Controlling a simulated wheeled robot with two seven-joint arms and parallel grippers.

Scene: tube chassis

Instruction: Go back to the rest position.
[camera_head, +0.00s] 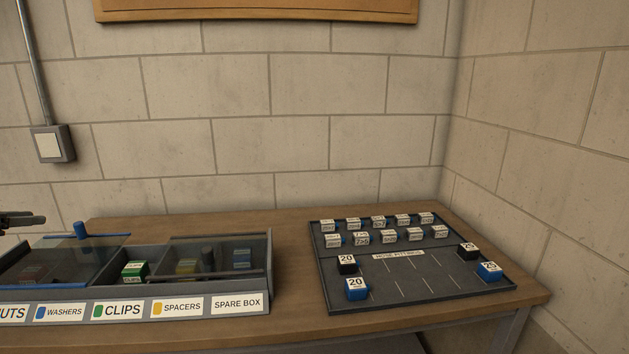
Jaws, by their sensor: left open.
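My left gripper (22,220) reaches in at the left edge of the head view, above the left part of the parts box. Only its dark front end shows, and it appears empty. My right gripper does not show in this view. The wooden table (290,300) stands below against the wall.
A grey parts box (85,308) with labelled compartments and clear lids stands at the left of the table. A green clips block (134,270) sits in an uncovered compartment. A dark tray (420,293) with several labelled blocks lies at the right. Bare tabletop separates them.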

